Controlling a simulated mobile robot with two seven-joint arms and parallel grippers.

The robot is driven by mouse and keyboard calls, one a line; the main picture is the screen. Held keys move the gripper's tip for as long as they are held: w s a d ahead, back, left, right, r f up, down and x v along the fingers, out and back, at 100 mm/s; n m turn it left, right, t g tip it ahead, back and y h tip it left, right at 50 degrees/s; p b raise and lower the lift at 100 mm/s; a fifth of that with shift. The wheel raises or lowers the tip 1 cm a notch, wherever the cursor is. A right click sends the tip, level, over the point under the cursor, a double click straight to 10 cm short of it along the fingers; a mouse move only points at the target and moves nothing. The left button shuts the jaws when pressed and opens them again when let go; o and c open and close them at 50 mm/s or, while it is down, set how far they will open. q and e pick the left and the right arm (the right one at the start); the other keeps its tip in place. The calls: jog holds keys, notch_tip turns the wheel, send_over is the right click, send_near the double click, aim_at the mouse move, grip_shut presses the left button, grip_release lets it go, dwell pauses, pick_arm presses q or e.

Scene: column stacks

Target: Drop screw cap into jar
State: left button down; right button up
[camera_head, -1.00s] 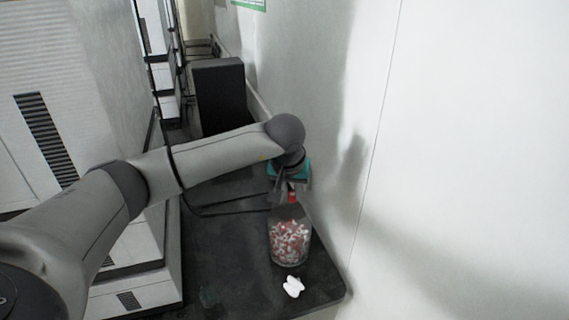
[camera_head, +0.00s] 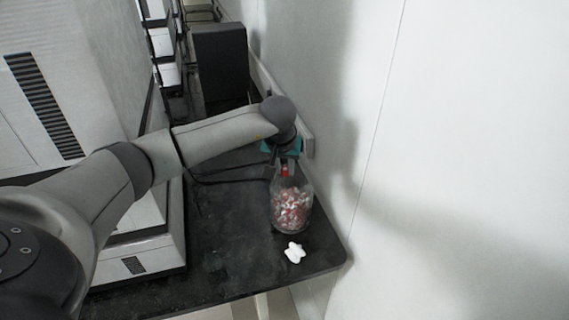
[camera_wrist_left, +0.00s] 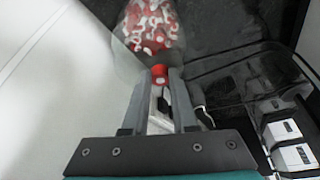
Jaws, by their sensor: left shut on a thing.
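A clear jar (camera_head: 291,208) filled with red and white caps stands on the black table (camera_head: 225,255) near its right edge. In the left wrist view the jar (camera_wrist_left: 148,28) lies just beyond the fingertips. My left gripper (camera_head: 284,172) reaches over from the left and points down at the jar's top. It is shut on a red screw cap (camera_wrist_left: 159,72), which sits between its fingertips at or just above the jar's mouth. The exact gap between cap and mouth cannot be told. My right gripper is not in view.
A small white object (camera_head: 294,252) lies on the table in front of the jar. A white wall (camera_head: 450,160) runs close along the right. A black box (camera_head: 220,62) stands at the back, and a large grey cabinet (camera_head: 60,80) at the left.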

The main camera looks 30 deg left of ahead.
pick_arm(q)
jog(key=shift+f, duration=0.45)
jog(key=shift+r, duration=0.1)
jog(key=c, duration=0.6)
grip_release()
jog(key=p+v, duration=0.1)
jog(key=v, duration=1.4)
jog(key=shift+s+r, duration=0.1)
jog(key=shift+s, duration=0.05)
jog(key=shift+s, duration=0.1)
